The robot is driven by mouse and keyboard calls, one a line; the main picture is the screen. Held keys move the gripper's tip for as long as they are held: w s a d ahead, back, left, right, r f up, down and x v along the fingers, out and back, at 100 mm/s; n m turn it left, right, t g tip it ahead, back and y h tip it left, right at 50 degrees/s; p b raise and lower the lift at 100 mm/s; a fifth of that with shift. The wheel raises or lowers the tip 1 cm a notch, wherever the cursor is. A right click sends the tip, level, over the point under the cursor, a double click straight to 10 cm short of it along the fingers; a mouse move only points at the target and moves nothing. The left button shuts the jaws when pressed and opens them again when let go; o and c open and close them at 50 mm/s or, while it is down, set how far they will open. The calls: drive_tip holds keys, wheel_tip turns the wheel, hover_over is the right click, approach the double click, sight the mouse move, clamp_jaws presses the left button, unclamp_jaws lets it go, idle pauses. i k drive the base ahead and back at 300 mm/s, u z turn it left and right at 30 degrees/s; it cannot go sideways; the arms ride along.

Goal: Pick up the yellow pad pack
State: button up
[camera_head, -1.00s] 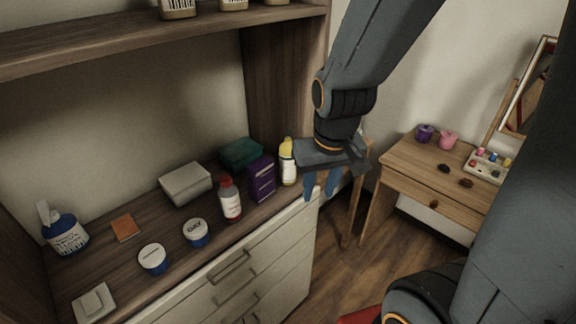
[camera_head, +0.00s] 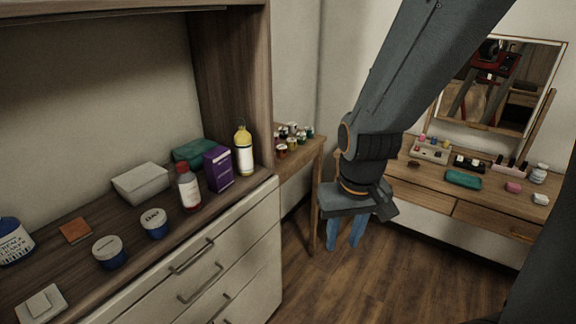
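I cannot make out a yellow pad pack in this view. The clearest yellow thing is a bottle (camera_head: 244,152) with a white label, standing upright at the right end of the dresser top. My gripper (camera_head: 345,234) points down over the open floor between the dresser and the vanity table. Its two blue fingers are apart with nothing seen between them. My arm hides part of the vanity.
The dresser top (camera_head: 90,285) holds a purple box (camera_head: 218,168), a green pack (camera_head: 194,152), a pale pack (camera_head: 141,183), a red-capped bottle (camera_head: 188,188) and jars. The vanity (camera_head: 480,201) bears a teal pack (camera_head: 463,180) before a mirror (camera_head: 505,85). Wood floor (camera_head: 350,285) is clear.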

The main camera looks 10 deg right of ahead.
sight(243, 144)
drive_tip(key=z, duration=0.2)
drive_tip(key=k, duration=0.55)
drive_tip(key=z, duration=0.75)
drive_tip(key=i, duration=1.15)
drive_tip(key=u, duration=0.8)
